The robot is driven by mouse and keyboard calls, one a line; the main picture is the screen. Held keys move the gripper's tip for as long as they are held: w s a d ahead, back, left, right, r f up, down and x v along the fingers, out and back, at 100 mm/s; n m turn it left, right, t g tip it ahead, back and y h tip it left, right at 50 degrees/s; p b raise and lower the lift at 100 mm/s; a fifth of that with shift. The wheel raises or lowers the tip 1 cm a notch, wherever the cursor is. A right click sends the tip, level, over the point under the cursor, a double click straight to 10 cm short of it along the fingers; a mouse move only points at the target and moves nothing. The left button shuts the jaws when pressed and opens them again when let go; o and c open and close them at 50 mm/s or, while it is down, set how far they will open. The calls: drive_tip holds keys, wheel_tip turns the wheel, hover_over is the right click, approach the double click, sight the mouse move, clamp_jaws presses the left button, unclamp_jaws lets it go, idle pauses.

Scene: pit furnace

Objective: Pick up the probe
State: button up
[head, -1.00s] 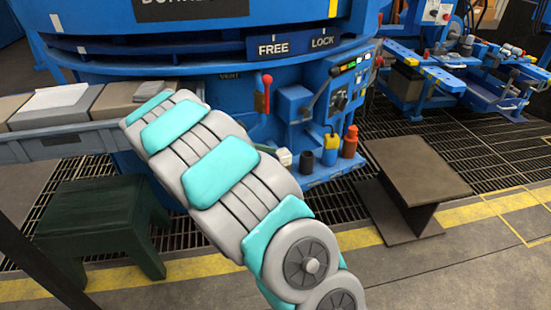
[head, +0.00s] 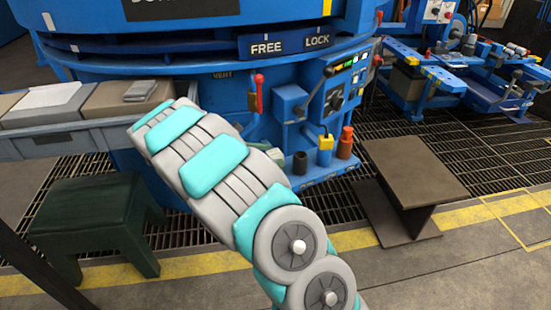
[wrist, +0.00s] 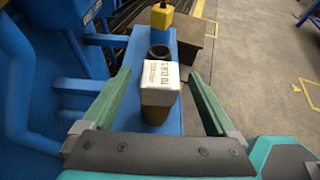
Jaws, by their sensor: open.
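A white block with dark print (wrist: 160,75) on a brown body (wrist: 158,106) stands on a blue ledge (wrist: 137,60) in the wrist view. It seems to be the probe, but I cannot read the print surely. My gripper (wrist: 160,73) is open, its two green fingers on either side of this block with a gap at each side. Nothing is held.
Behind the block stand an open dark cup (wrist: 159,52) and a yellow-topped item (wrist: 162,16). The head view also shows a red-orange item (head: 346,143) on the ledge. A brown stand (head: 415,172) is to the right, a green stool (head: 95,215) to the left.

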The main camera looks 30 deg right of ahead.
sight(283, 156)
drive_tip(key=x, duration=0.5)
drive_tip(key=shift+c, duration=0.3)
drive_tip(key=shift+a+f, duration=0.1)
clamp_jaws()
